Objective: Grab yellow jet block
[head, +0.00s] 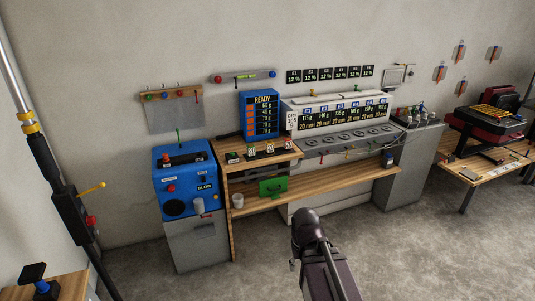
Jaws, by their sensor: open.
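I cannot single out the yellow jet block with certainty. A yellow slatted piece (503,96) lies on top of a dark red machine (492,117) on the wooden table at the far right. It is small in this view, and I cannot tell whether it is the block. Part of my dark arm rises from the bottom edge, right of centre, in front of the long bench and well apart from the right table. No gripper fingers can be made out.
A blue machine (184,178) stands on a grey cabinet at left. Beside it runs a wooden bench (335,181) with a white cup (238,201) and a green box (273,187). A pole with a yellow lever (90,187) stands at far left. Grey floor (420,250) is clear at right front.

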